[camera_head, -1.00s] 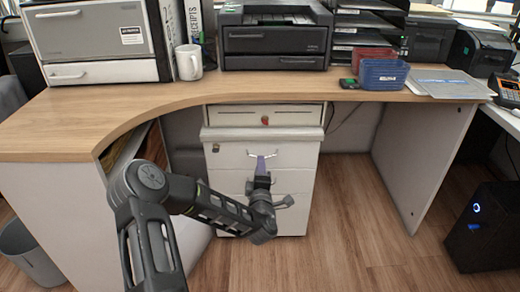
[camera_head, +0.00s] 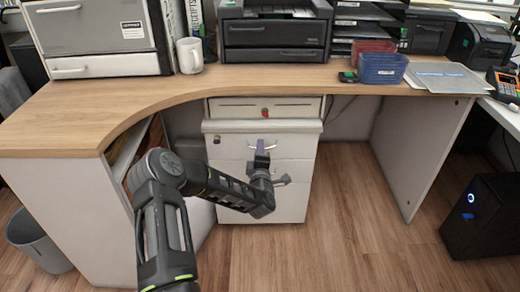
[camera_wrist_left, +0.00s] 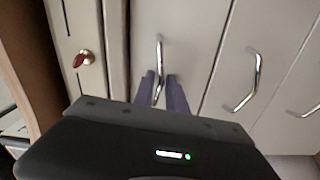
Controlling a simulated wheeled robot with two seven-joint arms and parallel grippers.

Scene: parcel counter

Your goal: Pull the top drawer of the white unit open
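The white unit (camera_head: 230,201) stands under the counter, with several drawers one above another. Its top drawer (camera_head: 230,147) looks shut, flush with the fronts below. The top drawer's metal handle (camera_wrist_left: 160,45) shows in the left wrist view, where it looks upright because the view is turned. My left gripper (camera_head: 261,148) is at this handle. In the left wrist view its two purple fingers (camera_wrist_left: 161,82) lie on either side of the bar, with a gap showing. Whether a finger touches the bar is hard to tell. My right gripper is not in view.
Above the unit is a shallow drawer (camera_head: 225,107) with a red key (camera_head: 265,113). The counter's side panel (camera_head: 425,150) stands to the right, a black computer case (camera_head: 485,225) beyond it. The floor (camera_head: 350,230) before the unit is clear on the right.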

